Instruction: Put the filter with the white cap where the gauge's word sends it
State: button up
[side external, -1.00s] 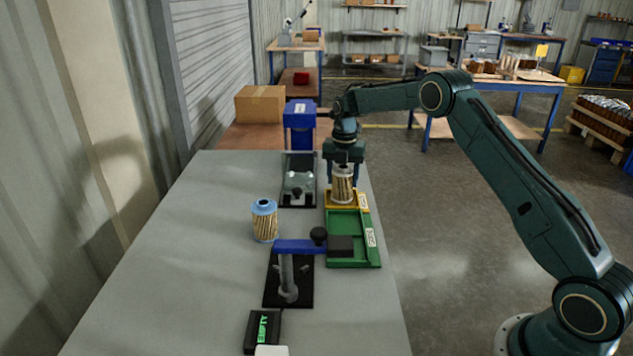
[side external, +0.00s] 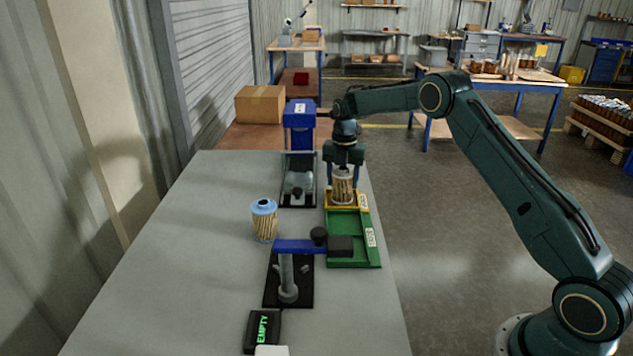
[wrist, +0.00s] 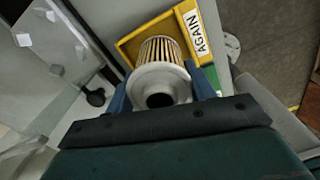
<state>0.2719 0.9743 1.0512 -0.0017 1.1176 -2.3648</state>
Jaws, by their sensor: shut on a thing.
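The filter with the white cap (wrist: 160,84) has a pleated tan body and a dark hole in its cap. My gripper (side external: 343,168) is shut on it, with a blue finger on either side in the wrist view. The filter is upright at the yellow tray (wrist: 127,46), labelled AGAIN; whether it touches the tray floor I cannot tell. The green tray (side external: 345,228) adjoins the yellow one on the near side and looks empty; its label is too small to read. The gauge's black display (side external: 262,331) shows EMPTY in green.
A filter with a blue cap (side external: 264,220) stands on the grey table, left of the trays. A stand with a blue arm (side external: 300,246) and black knob reaches over the green tray's near left edge. A clear-covered fixture (side external: 298,181) stands left of the yellow tray. The table's left side is clear.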

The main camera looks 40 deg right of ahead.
jog(key=shift+f, duration=0.25)
dwell(0.6)
jog(key=o, duration=1.6)
jog(key=shift+r, duration=0.3)
jog(key=shift+r, duration=0.65)
jog(key=shift+r, duration=0.15)
jog(key=shift+r, duration=3.15)
